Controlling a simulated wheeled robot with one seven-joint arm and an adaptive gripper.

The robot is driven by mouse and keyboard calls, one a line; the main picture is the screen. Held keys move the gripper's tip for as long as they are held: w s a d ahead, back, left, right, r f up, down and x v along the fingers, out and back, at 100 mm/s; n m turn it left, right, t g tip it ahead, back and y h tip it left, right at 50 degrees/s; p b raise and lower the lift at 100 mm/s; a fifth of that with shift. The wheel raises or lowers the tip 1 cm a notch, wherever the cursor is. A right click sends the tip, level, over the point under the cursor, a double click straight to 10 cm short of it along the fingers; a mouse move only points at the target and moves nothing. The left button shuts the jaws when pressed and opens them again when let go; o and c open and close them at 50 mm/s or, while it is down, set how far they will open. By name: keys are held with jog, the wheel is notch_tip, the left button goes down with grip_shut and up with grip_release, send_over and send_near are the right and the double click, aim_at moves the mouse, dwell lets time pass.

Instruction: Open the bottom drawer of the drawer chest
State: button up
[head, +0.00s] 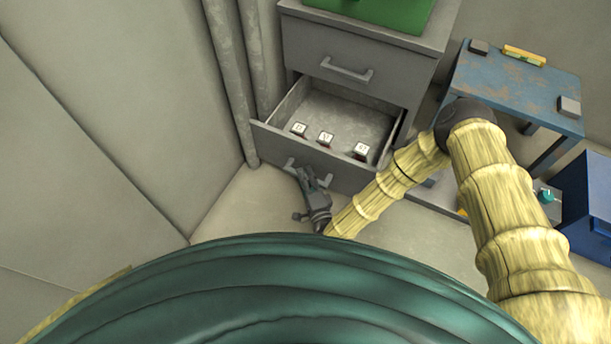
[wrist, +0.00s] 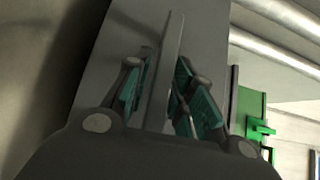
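The grey drawer chest (head: 355,45) stands at top centre in the head view. Its upper drawer is shut, with a bar handle (head: 347,70). The lower drawer (head: 262,131) is pulled out, and its inside shows. Three small pale cubes with marked tops lie in it: one at left (head: 299,129), one in the middle (head: 326,139) and one at right (head: 361,149). My gripper (head: 308,176) is at the lower drawer's handle (head: 325,181).
A green object (head: 385,10) sits on the chest. Vertical pipes (head: 245,85) run close along the chest's left. Some floor (head: 235,205) is clear before the chest.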

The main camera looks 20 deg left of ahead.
jog(key=shift+o, duration=0.5)
jog(key=v, duration=1.2)
